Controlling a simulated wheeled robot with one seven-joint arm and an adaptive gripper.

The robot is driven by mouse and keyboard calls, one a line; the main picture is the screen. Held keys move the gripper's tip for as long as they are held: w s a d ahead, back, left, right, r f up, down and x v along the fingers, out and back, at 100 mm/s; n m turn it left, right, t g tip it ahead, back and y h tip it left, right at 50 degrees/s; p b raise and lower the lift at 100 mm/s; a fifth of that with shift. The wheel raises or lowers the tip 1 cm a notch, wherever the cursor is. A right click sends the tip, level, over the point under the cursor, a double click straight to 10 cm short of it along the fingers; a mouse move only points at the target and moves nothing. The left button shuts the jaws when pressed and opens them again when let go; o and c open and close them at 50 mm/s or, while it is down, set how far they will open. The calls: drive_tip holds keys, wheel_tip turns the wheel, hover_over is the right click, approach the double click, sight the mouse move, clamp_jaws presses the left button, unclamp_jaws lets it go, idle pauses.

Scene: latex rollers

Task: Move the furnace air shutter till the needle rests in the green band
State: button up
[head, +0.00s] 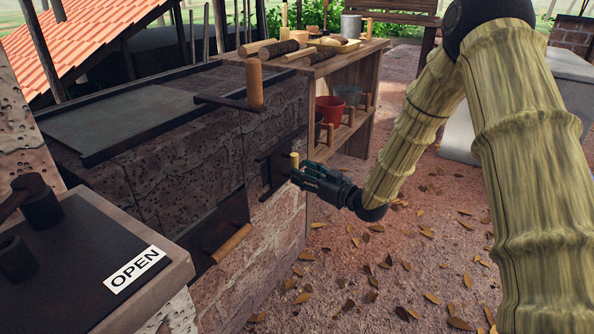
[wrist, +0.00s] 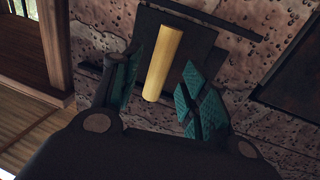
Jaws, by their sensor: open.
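The furnace air shutter is a dark metal plate (head: 268,172) on the stone furnace wall, with a short pale wooden handle (head: 294,161). In the wrist view the handle (wrist: 164,62) stands between the two fingers, in front of the dark shutter plate (wrist: 196,50). My gripper (head: 300,174) is at the shutter in the head view. In the wrist view my gripper (wrist: 158,92) is open around the handle, with a gap visible between the handle and the right finger pads. No needle or green band can be made out.
A lower dark door with a wooden handle (head: 231,243) is on the furnace front. Another wooden handle (head: 255,84) stands at its top corner. A wooden bench (head: 350,62) with pots is behind. A box marked OPEN (head: 136,268) is at lower left. Leaf-strewn ground lies right.

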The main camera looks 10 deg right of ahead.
drive_tip(key=v, duration=0.7)
drive_tip(key=shift+s+d, duration=0.25)
drive_tip(key=shift+f, duration=0.15)
drive_tip(key=s+a+f+m+g+h+p, duration=0.1)
drive_tip(key=s+f+m+g+h, duration=0.1)
drive_tip(key=s+f, duration=0.5)
drive_tip(key=s+a+f+m+g+h, duration=0.15)
drive_tip(key=s+f, duration=0.25)
drive_tip(key=f, duration=0.6)
drive_tip(key=s+a+f+m+g+h+p, duration=0.1)
drive_tip(key=s+f+g+h, duration=0.3)
drive_tip(key=f, duration=0.5)
drive_tip(key=s+f+m+g+h, duration=0.1)
drive_tip(key=s+f+g, duration=0.35)
drive_tip(key=s, duration=1.05)
drive_tip(key=s+f+m+g+h, duration=0.1)
drive_tip(key=s+f+m+g, duration=0.35)
drive_tip(key=s, duration=1.05)
wheel_tip(320, 180, up, 36)
drive_tip(key=s+n+t+p, duration=0.1)
drive_tip(key=n+p, duration=0.2)
drive_tip(key=p, duration=3.5)
drive_tip(key=shift+s+a+p, duration=0.25)
drive_tip(key=shift+s+p, duration=0.1)
drive_tip(key=shift+s, duration=0.05)
